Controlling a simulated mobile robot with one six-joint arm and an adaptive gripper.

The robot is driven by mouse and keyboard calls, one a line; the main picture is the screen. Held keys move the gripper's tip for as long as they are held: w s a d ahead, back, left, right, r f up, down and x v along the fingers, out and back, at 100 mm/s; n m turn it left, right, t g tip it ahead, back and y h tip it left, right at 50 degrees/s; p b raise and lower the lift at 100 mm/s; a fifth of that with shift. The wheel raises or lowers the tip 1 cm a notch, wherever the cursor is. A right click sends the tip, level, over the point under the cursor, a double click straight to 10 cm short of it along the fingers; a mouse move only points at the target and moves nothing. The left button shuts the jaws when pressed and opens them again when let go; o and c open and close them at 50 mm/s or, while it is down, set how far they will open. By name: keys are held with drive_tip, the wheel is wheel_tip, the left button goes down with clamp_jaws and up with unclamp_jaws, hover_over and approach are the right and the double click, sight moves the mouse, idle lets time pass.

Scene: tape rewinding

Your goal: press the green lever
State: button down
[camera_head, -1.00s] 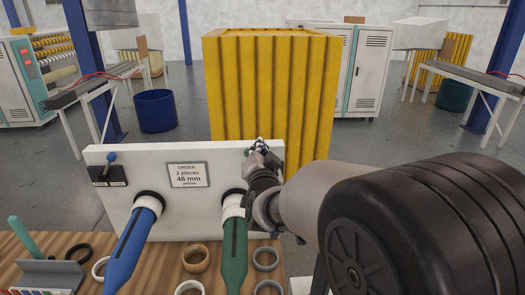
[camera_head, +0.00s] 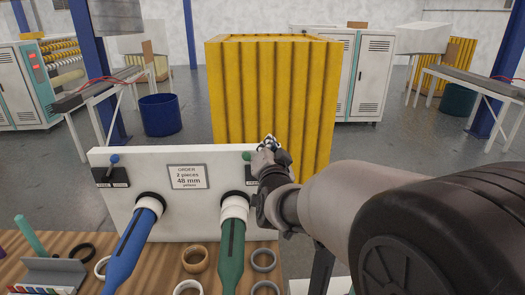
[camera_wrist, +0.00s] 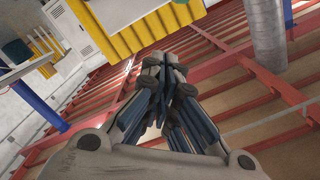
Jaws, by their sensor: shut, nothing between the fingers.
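The green lever (camera_head: 247,156) shows as a small green knob at the upper right of the white panel (camera_head: 215,215). Its stem and part of its black label plate are hidden behind my gripper (camera_head: 268,142). My gripper is just right of the knob, with its tips slightly above it. I cannot tell whether they touch. In the wrist view my gripper (camera_wrist: 166,68) has its fingers together with nothing between them. The lever does not show there.
A blue lever (camera_head: 114,159) stands at the panel's upper left. Blue (camera_head: 133,245) and green (camera_head: 232,250) spindles stick out of the panel over a wooden table (camera_head: 60,245) with several tape rings. A yellow crate (camera_head: 270,95) stands behind.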

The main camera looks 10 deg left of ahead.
drive_tip(key=v, duration=0.8)
drive_tip(key=shift+a+p, duration=0.3)
drive_tip(key=shift+p, duration=0.1)
drive_tip(key=shift+s+f, duration=0.1)
